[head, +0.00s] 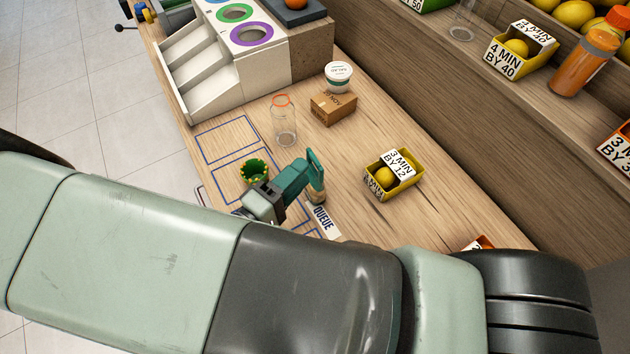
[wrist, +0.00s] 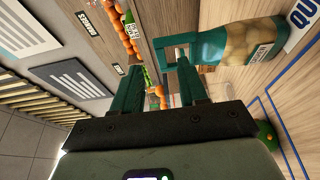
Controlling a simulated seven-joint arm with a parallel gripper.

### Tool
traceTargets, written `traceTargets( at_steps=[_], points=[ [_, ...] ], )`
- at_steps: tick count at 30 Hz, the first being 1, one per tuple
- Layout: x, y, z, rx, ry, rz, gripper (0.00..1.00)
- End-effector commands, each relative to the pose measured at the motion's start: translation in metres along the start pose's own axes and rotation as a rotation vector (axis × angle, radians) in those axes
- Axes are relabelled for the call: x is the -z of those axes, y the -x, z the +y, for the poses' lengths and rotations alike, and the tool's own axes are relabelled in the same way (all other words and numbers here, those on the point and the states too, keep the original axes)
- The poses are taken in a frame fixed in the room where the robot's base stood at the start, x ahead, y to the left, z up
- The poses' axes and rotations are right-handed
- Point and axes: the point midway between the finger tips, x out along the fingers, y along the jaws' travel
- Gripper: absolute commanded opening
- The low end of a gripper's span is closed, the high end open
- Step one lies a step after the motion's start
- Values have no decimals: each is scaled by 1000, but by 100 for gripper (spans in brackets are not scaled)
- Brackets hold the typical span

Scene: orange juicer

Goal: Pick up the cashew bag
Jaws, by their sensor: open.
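The cashew bag (head: 319,194) stands upright on the wooden counter beside the QUEUE label, partly hidden by my gripper in the head view. In the wrist view the bag (wrist: 247,42) lies sideways in the picture, teal with a clear window showing pale cashews. My gripper (head: 298,176) has teal fingers and is level with the upper part of the bag. In the wrist view my gripper (wrist: 156,65) is open, with nothing held between the fingers. The bag's top is close to the right fingertip; I cannot tell whether they touch.
A clear bottle (head: 284,122), a cardboard box (head: 333,108), a white-lidded tub (head: 338,76) and a yellow crate (head: 392,176) stand around. The counter between box and crate is clear.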

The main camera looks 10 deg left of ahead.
Motion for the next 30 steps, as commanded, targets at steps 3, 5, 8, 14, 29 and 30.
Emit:
traceTargets(
  at_steps=[3,5,8,14,29,30],
  points=[
    [-1,-8,0,0,1,-3,43],
    [-1,-16,0,-2,1,-3,43],
    [-2,-32,-2,-1,3,-5,43],
    [-1,-54,-2,0,1,-2,43],
    [-1,-56,-2,1,1,-2,4],
    [-1,-56,-2,1,1,-2,0]
  ],
)
